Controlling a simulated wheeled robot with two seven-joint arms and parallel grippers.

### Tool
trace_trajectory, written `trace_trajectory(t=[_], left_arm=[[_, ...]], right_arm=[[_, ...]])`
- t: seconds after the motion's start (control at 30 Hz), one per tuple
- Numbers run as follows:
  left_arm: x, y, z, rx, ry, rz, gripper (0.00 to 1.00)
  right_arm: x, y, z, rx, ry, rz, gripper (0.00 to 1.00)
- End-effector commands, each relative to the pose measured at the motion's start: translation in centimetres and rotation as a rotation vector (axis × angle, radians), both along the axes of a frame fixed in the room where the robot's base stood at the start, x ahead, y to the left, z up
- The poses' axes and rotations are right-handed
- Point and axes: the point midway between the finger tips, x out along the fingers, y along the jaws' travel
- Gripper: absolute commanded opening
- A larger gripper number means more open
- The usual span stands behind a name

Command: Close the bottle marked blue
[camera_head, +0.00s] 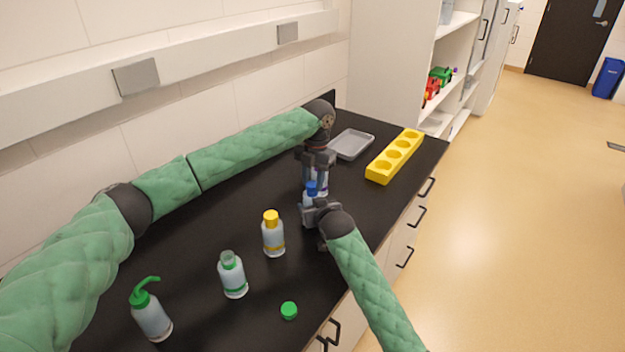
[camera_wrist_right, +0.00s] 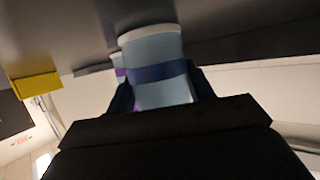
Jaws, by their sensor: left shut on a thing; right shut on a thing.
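The blue-marked bottle (camera_head: 307,200) stands on the black counter, partly hidden by my grippers. Its blue band (camera_wrist_right: 160,73) shows in the right wrist view. My right gripper (camera_head: 312,209) is shut on the bottle's body from the near side. The blue cap (camera_head: 311,187) shows at the top of this bottle; I cannot tell whether it is seated on the neck. My left gripper (camera_head: 314,178) reaches down from above and is shut on the blue cap, its fingertips partly overlapping it.
A purple-marked bottle (camera_head: 322,188) stands just behind. Nearer are a yellow-capped bottle (camera_head: 273,236), an uncapped green-banded bottle (camera_head: 233,277), a loose green cap (camera_head: 289,311) and a green-topped squeeze bottle (camera_head: 152,316). A grey tray (camera_head: 368,139) and a yellow rack (camera_head: 378,173) lie farther back.

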Motion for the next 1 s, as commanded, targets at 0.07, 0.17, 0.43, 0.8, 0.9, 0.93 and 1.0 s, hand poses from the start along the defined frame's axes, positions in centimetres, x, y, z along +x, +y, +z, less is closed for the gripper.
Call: trace_trajectory(t=[0.07,0.17,0.43,0.8,0.9,0.93,1.0], left_arm=[[0.21,0.05,0.35,0.002,-0.008,-0.107,0.12],[0.17,0.00,0.33,0.002,-0.007,-0.220,0.12],[0.10,0.07,0.12,0.000,-0.002,-0.303,0.12],[0.07,0.05,0.07,0.000,-0.001,-0.301,0.55],[0.03,0.02,0.04,0.000,-0.001,-0.301,0.55],[0.03,0.02,0.04,0.000,-0.001,-0.301,0.55],[0.02,0.00,0.07,0.000,-0.001,-0.302,0.55]], right_arm=[[-0.07,-0.04,-0.15,-0.001,0.003,0.000,0.00],[-0.08,-0.01,-0.18,-0.002,0.002,0.000,0.00],[-0.09,0.03,-0.18,-0.001,0.003,0.001,0.00],[-0.09,0.04,-0.20,-0.001,0.003,0.001,0.00],[-0.09,0.04,-0.20,-0.001,0.003,0.001,0.00],[-0.08,0.04,-0.19,-0.001,0.003,0.001,0.00],[-0.08,0.04,-0.19,-0.001,0.003,0.001,0.00]])
